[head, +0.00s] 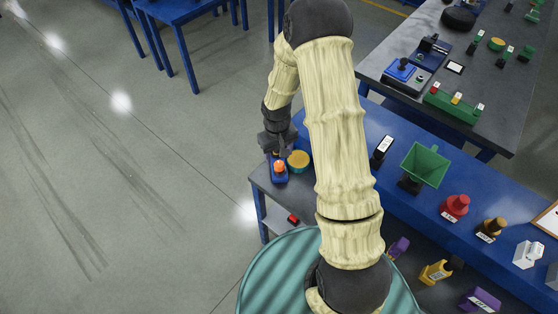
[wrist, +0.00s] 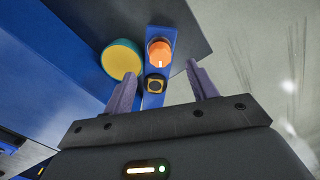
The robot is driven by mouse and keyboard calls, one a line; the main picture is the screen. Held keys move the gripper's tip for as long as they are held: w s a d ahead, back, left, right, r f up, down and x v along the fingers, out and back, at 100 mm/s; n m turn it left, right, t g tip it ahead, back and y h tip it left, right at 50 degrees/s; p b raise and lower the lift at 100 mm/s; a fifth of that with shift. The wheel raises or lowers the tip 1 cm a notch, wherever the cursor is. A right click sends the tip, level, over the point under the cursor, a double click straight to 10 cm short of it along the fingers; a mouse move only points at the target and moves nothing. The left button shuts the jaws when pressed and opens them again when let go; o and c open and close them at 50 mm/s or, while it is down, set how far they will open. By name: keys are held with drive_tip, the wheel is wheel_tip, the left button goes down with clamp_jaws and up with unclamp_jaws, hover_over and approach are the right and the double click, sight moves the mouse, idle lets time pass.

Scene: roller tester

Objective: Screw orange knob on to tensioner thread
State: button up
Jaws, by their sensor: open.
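The orange knob (head: 279,167) sits on a narrow blue block (head: 280,178) at the left end of the bench. In the wrist view the orange knob (wrist: 159,54) shows at the far part of the blue block (wrist: 153,100), with a white mark on its face. A dark square piece with a yellow ring (wrist: 154,84) is on the same block, nearer my gripper. My gripper (wrist: 160,70) is open and empty, its two purple fingers on either side of the block. In the head view my gripper (head: 276,147) is just behind the knob. No tensioner thread can be made out.
A round yellow-and-teal roller (head: 298,160) stands close beside the block; it also shows left of my left finger in the wrist view (wrist: 121,60). The bench edge and open floor lie to the left. A green hopper (head: 424,164) and red part (head: 454,207) stand farther right.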

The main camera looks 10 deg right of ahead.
sight(280, 165)
wheel_tip(280, 165, down, 6)
drive_tip(key=shift+d+r+p, duration=0.1)
drive_tip(key=shift+p, duration=0.25)
clamp_jaws()
idle(0.4)
drive_tip(key=shift+s+d+t+y+b, duration=0.1)
drive_tip(key=shift+s+t+y+b, duration=0.25)
drive_tip(key=shift+t+b, duration=0.9)
drive_tip(key=shift+g+b, duration=0.25)
drive_tip(key=shift+b, duration=0.15)
drive_tip(key=shift+w+m, duration=0.1)
drive_tip(key=shift+m, duration=0.2)
